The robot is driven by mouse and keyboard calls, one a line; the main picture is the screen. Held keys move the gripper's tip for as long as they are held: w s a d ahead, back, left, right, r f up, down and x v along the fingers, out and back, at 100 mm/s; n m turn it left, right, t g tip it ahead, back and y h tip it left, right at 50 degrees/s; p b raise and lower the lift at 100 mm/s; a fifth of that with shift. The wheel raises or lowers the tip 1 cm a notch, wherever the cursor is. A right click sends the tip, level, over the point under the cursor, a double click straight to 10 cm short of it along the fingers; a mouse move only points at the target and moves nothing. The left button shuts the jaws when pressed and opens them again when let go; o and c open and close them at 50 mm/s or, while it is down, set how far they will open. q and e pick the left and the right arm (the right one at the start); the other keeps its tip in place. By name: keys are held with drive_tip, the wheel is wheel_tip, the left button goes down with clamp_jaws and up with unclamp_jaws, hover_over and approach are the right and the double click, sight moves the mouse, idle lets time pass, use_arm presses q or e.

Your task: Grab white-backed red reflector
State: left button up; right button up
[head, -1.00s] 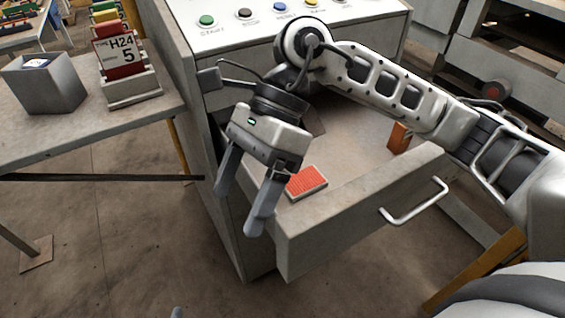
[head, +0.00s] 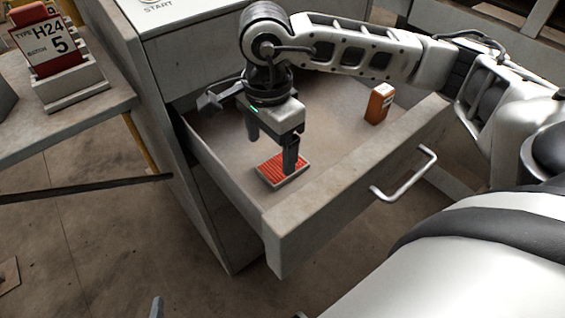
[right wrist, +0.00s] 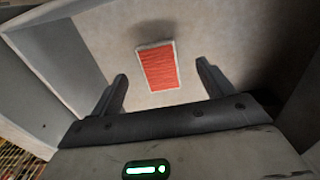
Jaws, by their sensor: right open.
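The white-backed red reflector (head: 279,168) lies flat on the floor of the open drawer, red ribbed face up with a pale rim. My right gripper (head: 271,156) is open above it, pointing down, with one finger overlapping the reflector in the head view. In the right wrist view the reflector (right wrist: 158,66) shows ahead of and between the two open fingers (right wrist: 163,88), with nothing held. My left gripper is barely in view; only a grey tip (head: 157,307) that may be its finger shows at the bottom edge.
The open drawer (head: 330,197) has walls around the reflector and a front handle (head: 409,180). A table with a card holder (head: 68,80) stands at left. Drawer floor around the reflector is clear.

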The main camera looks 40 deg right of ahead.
sight(277, 169)
drive_tip(key=shift+s+d+f, duration=0.1)
drive_tip(key=shift+d+f, duration=0.05)
drive_tip(key=shift+f, duration=0.75)
drive_tip(key=shift+d+f, duration=0.2)
drive_tip(key=shift+f, duration=0.7)
drive_tip(key=shift+s+d+f, duration=0.1)
drive_tip(key=shift+d+f, duration=0.05)
drive_tip(key=shift+f, duration=0.75)
drive_tip(key=c, duration=1.1)
